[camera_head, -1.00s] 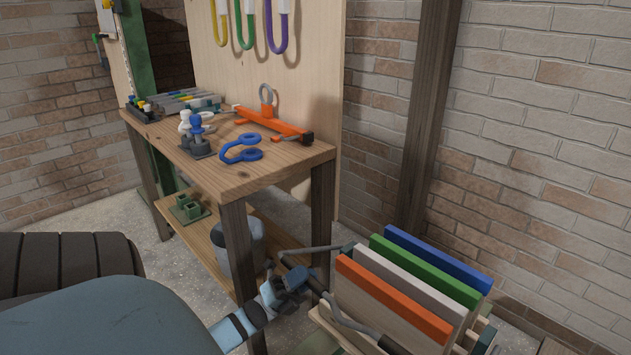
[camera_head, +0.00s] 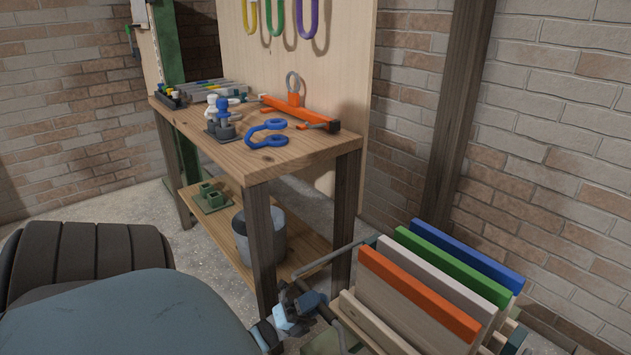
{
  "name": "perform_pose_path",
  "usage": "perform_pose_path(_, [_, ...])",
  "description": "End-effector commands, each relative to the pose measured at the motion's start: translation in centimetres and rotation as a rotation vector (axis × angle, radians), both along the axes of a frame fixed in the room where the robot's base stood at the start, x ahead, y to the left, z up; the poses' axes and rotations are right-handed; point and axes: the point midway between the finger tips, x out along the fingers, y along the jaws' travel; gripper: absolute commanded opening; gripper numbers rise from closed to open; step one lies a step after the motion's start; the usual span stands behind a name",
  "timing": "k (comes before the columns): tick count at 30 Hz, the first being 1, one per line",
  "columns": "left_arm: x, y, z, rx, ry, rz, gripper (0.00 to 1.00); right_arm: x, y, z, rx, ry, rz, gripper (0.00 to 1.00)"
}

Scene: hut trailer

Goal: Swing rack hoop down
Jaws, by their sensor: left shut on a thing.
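The rack (camera_head: 372,325) stands at the lower right, holding upright boards with orange, white, green and blue top edges. Its grey hoop (camera_head: 335,257) sticks out from the rack's left side toward the bench, with one bar running back to the rack's far end. The hoop's near part runs down beside the rack's front and is partly hidden. My left gripper (camera_head: 312,303), blue and grey, is shut on the hoop's outer end, left of the orange board. The fingertips are small and partly hidden. My right gripper is not in view.
A wooden workbench (camera_head: 310,161) with tools on top stands close behind my left gripper. A grey bucket (camera_head: 282,240) is on its lower shelf. A brick wall (camera_head: 560,150) and dark post (camera_head: 455,120) stand behind the rack.

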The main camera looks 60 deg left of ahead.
Motion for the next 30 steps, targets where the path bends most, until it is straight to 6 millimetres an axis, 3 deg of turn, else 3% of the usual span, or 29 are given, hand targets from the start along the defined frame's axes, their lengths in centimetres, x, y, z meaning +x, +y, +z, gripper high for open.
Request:
perform_pose_path(5, [0.1,0.0,0.1,-0.003,0.001,-0.002,0.00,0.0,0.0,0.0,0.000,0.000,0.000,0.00])
perform_pose_path(6, [0.1,0.0,0.1,-0.003,0.001,-0.003,0.31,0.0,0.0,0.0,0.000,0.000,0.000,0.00])
perform_pose_path(9, [0.1,0.0,0.1,-0.002,0.001,-0.002,0.51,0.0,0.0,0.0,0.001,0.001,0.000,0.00])
perform_pose_path(20, [-0.6,0.3,-0.5,-0.002,0.002,0.000,0.51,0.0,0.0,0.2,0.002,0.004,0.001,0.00])
perform_pose_path(30, [-5.5,2.5,-5.1,-0.002,0.004,0.001,0.51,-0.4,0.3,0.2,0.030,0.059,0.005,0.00])
